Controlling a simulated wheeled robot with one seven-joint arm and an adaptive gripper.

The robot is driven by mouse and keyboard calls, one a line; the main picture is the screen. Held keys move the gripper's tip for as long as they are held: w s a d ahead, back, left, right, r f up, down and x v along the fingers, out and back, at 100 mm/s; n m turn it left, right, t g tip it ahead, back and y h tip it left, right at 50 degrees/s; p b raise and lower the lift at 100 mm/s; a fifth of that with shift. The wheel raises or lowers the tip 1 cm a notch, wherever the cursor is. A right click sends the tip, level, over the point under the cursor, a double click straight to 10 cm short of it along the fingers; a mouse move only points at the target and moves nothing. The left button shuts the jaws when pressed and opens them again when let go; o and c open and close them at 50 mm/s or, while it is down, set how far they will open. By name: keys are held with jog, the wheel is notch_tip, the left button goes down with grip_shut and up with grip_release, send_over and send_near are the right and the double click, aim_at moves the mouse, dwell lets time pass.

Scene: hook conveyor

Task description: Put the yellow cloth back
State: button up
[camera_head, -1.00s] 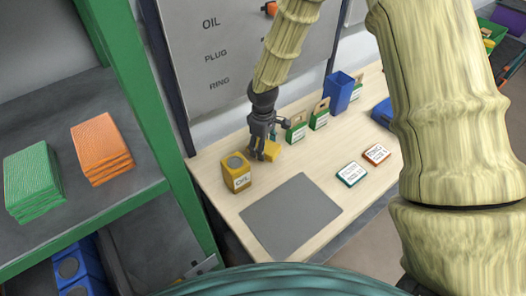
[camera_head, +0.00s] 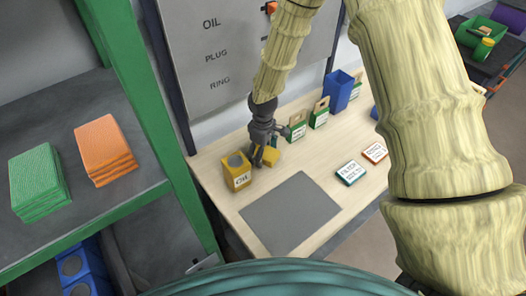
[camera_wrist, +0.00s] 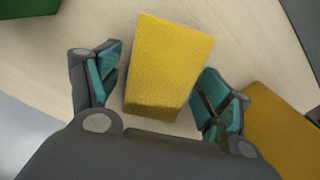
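The yellow cloth (camera_wrist: 168,65) is a folded, textured block lying on the wooden table. It also shows in the head view (camera_head: 270,156), partly hidden behind my gripper. My gripper (camera_wrist: 155,95) is open, with one teal-padded finger on each side of the cloth's near part. There is a small gap on the left, and the right finger is very close to the cloth; I cannot tell if it touches. In the head view, my gripper (camera_head: 264,157) points down at the table beside the yellow OIL box.
The yellow OIL box (camera_head: 236,172) stands just left of the cloth. A grey mat (camera_head: 290,213) lies in front. Green-and-white boxes (camera_head: 298,127) and a blue bin (camera_head: 338,92) stand behind. Green cloths (camera_head: 38,182) and orange cloths (camera_head: 105,150) are stacked on the left shelf (camera_head: 110,215).

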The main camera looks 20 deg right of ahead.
notch_tip(320, 180, up, 12)
jog(key=b, duration=0.3)
dwell(0.8)
jog(key=shift+r, duration=0.1)
